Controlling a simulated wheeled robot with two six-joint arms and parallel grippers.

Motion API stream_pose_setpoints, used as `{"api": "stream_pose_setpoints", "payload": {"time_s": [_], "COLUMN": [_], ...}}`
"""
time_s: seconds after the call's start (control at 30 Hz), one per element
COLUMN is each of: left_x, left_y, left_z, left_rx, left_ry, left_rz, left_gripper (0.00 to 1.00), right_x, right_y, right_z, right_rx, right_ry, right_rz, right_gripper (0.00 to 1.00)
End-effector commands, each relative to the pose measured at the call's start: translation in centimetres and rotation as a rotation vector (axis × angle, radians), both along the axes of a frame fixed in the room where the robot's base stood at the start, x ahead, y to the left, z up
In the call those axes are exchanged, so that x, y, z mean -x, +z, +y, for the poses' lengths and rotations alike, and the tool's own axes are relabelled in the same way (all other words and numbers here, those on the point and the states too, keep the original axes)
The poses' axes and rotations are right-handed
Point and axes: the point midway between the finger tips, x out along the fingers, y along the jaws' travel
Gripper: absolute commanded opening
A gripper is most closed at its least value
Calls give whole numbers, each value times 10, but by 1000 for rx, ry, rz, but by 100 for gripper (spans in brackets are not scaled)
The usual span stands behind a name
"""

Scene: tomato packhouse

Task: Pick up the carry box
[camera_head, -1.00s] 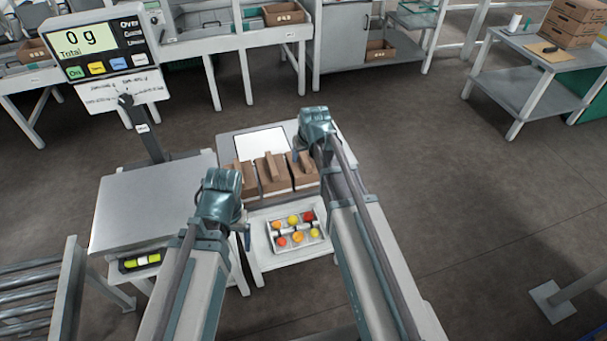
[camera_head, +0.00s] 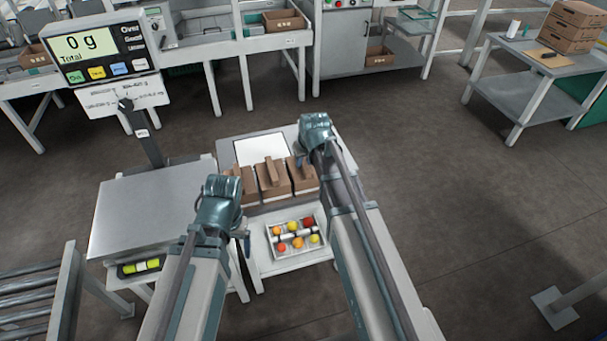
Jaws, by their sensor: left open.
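Brown cardboard carry boxes with raised handles stand in a row on the white table ahead of me. The middle box (camera_head: 272,185) and the right box (camera_head: 303,181) show best; the left box (camera_head: 247,187) is partly hidden by my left arm. My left gripper (camera_head: 243,238) is at the left front of the row, by the near shelf, apart from the boxes as far as I can see. It is open and seems empty. My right gripper (camera_head: 305,160) is above the right box, beside its handle. Its fingers are mostly hidden by the wrist, so contact is unclear.
A tray (camera_head: 323,244) of red, orange and yellow tomatoes sits on the lower shelf in front. A white sheet (camera_head: 262,148) lies behind the boxes. A scale (camera_head: 150,210) with a display (camera_head: 100,52) reading 0 g stands left. Open floor lies right.

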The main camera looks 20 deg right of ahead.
Motion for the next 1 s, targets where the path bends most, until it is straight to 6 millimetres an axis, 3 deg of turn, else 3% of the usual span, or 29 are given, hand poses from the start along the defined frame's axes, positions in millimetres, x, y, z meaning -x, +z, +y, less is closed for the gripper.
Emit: {"api": "stream_pose_setpoints", "payload": {"time_s": [0.63, 1.0], "left_x": [0, 0], "left_y": [4, 36], "left_z": [0, 0], "left_rx": [0, 0], "left_ry": [0, 0], "left_rz": [0, 0], "left_gripper": [85, 85], "right_x": [0, -1], "right_y": [4, 36], "right_z": [0, 2], "right_rx": [0, 0], "right_ry": [0, 0], "right_rz": [0, 0], "right_gripper": [0, 0]}}
